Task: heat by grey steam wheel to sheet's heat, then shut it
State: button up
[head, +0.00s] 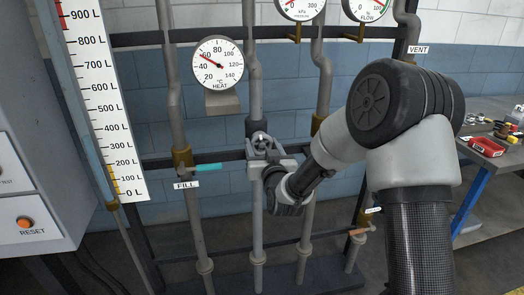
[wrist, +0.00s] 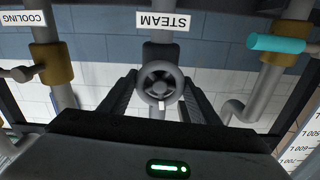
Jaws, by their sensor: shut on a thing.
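The grey steam wheel (wrist: 157,83) shows in the wrist view, under the STEAM label (wrist: 163,21), which appears upside down. A small white mark is at its rim. My gripper (wrist: 160,92) is shut on the wheel, with a dark finger on either side. In the head view my gripper (head: 264,150) is at the middle pipe and mostly hides the wheel. The round HEAT dial (head: 218,64) hangs above and left of it. Its red needle points up and left, between 40 and 60 °C. I see no sheet.
The FILL valve with a teal lever (head: 208,167) is left of my gripper. A cooling valve (wrist: 45,65) shows in the wrist view. The level scale (head: 100,100) stands at left. A bench with a red tray (head: 486,147) is at right.

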jog(key=n+b, duration=0.4)
jog(key=b, duration=0.1)
jog(key=shift+a+f+b, duration=0.1)
jog(key=shift+f+b, duration=0.1)
jog(key=shift+b, duration=0.2)
jog(key=n+b, duration=0.4)
jog(key=shift+r, duration=0.2)
jog(key=shift+n, duration=0.3)
jog(key=o, duration=1)
jog(key=shift+o, duration=0.2)
jog(key=v, duration=1.7)
jog(key=shift+s, duration=0.2)
